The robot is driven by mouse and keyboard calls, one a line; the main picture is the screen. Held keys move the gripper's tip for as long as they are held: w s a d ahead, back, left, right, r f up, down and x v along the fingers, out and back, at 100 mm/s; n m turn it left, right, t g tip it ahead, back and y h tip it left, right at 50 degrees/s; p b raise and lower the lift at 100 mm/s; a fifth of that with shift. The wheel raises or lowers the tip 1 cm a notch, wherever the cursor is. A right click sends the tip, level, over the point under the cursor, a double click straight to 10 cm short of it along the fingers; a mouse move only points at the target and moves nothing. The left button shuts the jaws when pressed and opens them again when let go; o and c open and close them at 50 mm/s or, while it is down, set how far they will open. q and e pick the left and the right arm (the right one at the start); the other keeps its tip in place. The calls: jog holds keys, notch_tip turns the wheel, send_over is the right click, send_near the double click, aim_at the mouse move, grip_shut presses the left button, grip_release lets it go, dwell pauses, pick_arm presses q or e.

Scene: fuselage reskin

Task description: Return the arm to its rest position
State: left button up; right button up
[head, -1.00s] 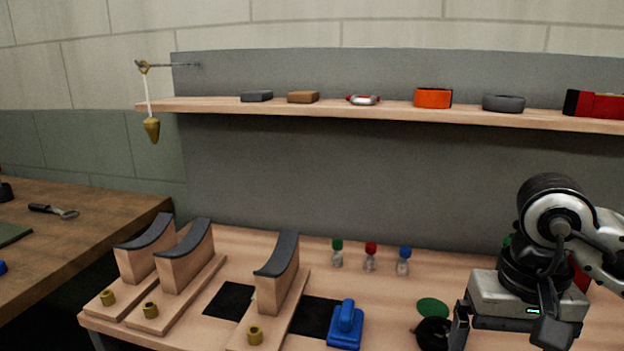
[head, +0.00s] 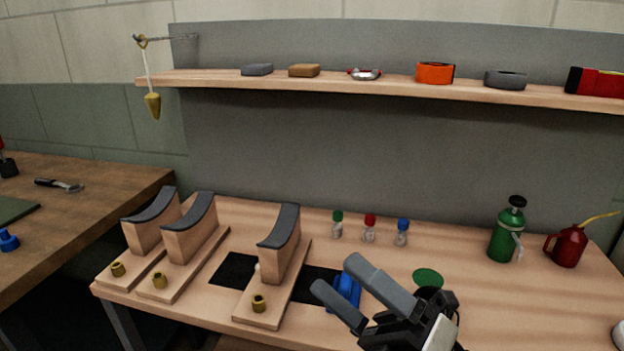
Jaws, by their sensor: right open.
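My right gripper (head: 335,281) is in the lower middle of the head view, over the front part of the workbench (head: 500,310). Its two grey fingers point up and to the left and stand apart, with nothing held between them. Behind the fingers is a blue tool (head: 347,288), partly hidden by them. I cannot tell whether they touch it. My left gripper is not in view.
Wooden cradles (head: 280,240) stand at the bench's left and middle. Small capped bottles (head: 369,229), a green cylinder (head: 506,233) and a red oil can (head: 568,247) stand toward the back. A shelf (head: 350,84) runs above.

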jog(key=w+d+f+m+t+h, duration=0.1)
jog(key=d+f+m+t+h, duration=0.2)
jog(key=f+m+h, duration=0.55)
jog(key=w+d+f+m+t+h, duration=0.25)
jog(key=m+h, duration=0.25)
jog(key=m, duration=0.7)
jog(key=s+d+f+m+g+h, duration=0.2)
jog(key=s+f+m, duration=0.3)
jog(key=f, duration=0.3)
jog(key=s+d+f+m+g+h+p, duration=0.1)
jog(key=s+f+m+g, duration=0.3)
jog(key=f, duration=0.5)
jog(key=shift+s+d+m+g+h, duration=0.35)
jog(key=shift+s+d+m+h, duration=0.35)
jog(key=shift+m, duration=0.55)
